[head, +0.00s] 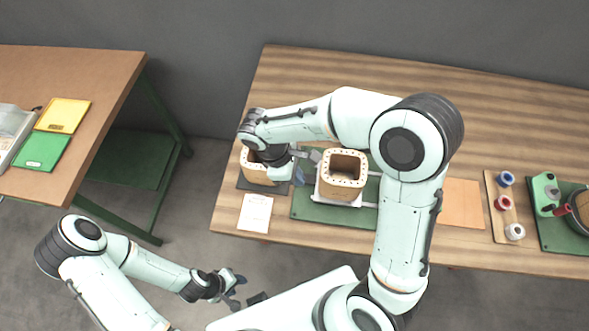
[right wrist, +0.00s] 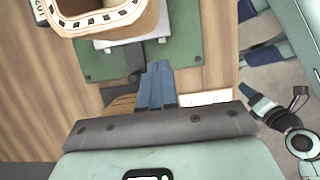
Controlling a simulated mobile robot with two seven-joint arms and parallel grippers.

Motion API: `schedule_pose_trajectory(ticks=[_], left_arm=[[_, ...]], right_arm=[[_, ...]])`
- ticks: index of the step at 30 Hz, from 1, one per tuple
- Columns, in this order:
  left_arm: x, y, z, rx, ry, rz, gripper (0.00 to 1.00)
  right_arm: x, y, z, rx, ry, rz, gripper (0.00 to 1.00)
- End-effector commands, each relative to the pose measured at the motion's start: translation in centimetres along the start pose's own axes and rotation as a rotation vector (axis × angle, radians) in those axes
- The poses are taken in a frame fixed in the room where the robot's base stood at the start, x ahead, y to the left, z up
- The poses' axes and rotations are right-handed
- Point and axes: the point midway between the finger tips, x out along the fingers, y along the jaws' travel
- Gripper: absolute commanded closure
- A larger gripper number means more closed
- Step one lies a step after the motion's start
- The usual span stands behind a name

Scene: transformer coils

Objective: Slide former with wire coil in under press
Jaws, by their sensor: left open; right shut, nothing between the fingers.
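A tan former (head: 342,178) with a square opening and a rim dotted with small holes stands on a white plate (head: 325,192) over a green base board (head: 305,212). A second tan former (head: 256,172) stands to its left on a dark mat (head: 248,186), partly hidden by my right arm. My right gripper (head: 303,182) is shut and empty between the two formers; its blue fingers (right wrist: 156,84) show in the right wrist view, below a former's rim (right wrist: 100,22). My left gripper (head: 237,290) is open and empty, off the table's front edge. My right arm hides much of the area behind the formers.
A white sheet (head: 256,212) lies at the table's front left. To the right are an orange sheet (head: 462,203), a board with several spools (head: 503,202) and a green device (head: 546,190). A side table (head: 100,85) with yellow and green folders stands at the left.

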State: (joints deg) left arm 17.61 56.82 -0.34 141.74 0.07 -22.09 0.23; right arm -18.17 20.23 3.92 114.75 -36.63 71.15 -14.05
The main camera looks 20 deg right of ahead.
Motion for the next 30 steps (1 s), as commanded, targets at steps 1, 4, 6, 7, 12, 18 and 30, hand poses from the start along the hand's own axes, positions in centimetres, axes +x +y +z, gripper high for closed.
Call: schedule_pose_trajectory(ticks=[1,4,6,7,12,18,30], left_arm=[[0.3,-0.2,0.2,-0.001,-0.002,-0.001,0.57],[0.6,-0.3,0.3,-0.002,-0.004,-0.002,0.57],[0.7,-0.4,0.4,-0.002,-0.005,-0.002,0.57],[0.8,-0.4,0.4,-0.002,-0.006,-0.002,0.57],[1.0,-0.5,0.5,-0.003,-0.007,-0.003,0.57],[1.0,-0.6,0.6,-0.003,-0.007,-0.003,0.57],[1.2,-0.7,0.7,-0.003,-0.009,-0.003,0.57]], right_arm=[[1.3,-0.1,0.1,0.0,-0.005,-0.005,1.0],[3.2,-0.1,0.0,-0.002,-0.005,-0.004,1.0],[4.4,-0.1,0.1,-0.001,-0.005,-0.004,1.0],[4.9,-0.1,0.1,0.0,-0.004,-0.004,1.0],[6.8,0.0,0.0,-0.002,-0.003,-0.002,1.0],[7.4,0.0,0.0,0.0,0.0,-0.001,1.0],[7.6,0.0,0.5,0.002,0.0,-0.001,1.0]])
